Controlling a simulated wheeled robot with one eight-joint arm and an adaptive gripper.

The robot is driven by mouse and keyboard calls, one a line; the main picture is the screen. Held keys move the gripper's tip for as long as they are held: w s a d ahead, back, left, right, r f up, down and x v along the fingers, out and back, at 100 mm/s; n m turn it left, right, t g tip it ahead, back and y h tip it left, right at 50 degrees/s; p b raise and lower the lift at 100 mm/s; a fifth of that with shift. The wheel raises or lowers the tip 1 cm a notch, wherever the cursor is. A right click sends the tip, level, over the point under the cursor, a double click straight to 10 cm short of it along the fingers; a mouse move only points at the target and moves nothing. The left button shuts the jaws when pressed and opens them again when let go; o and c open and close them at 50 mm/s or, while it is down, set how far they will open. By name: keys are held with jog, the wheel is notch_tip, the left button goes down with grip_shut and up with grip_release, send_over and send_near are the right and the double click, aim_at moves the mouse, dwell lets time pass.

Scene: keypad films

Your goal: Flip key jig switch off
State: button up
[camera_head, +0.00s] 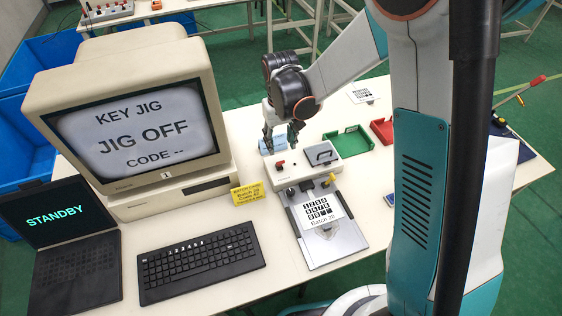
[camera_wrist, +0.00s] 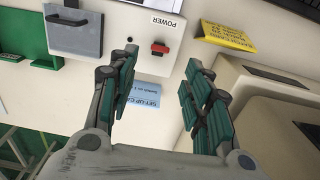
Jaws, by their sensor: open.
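The key jig (camera_head: 335,241) stands on the white table, with a white control box (camera_head: 304,165) at its back end. A red switch (camera_head: 280,163) sits on the box's left part; the wrist view shows this red switch (camera_wrist: 160,48) beside the word POWER. My gripper (camera_head: 281,142) is open and empty, above and just behind the box. In the wrist view my gripper (camera_wrist: 160,72) has its fingers spread, with the switch beyond the gap between the tips, apart from them. The monitor (camera_head: 146,143) reads KEY JIG, JIG OFF, CODE --.
A blue card (camera_wrist: 146,99) lies behind the box. A yellow note (camera_head: 247,194) stands left of the jig. A keyboard (camera_head: 200,263) and a laptop (camera_head: 62,230) reading STANDBY are at the left. A green tray (camera_head: 348,140) and a red tray (camera_head: 382,131) lie right of the box.

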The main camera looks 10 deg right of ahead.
aim_at(281, 162)
notch_tip(281, 162, down, 10)
jog(key=b, duration=0.2)
jog(key=shift+f+b, duration=0.1)
jog(key=shift+b, duration=0.25)
grip_shut()
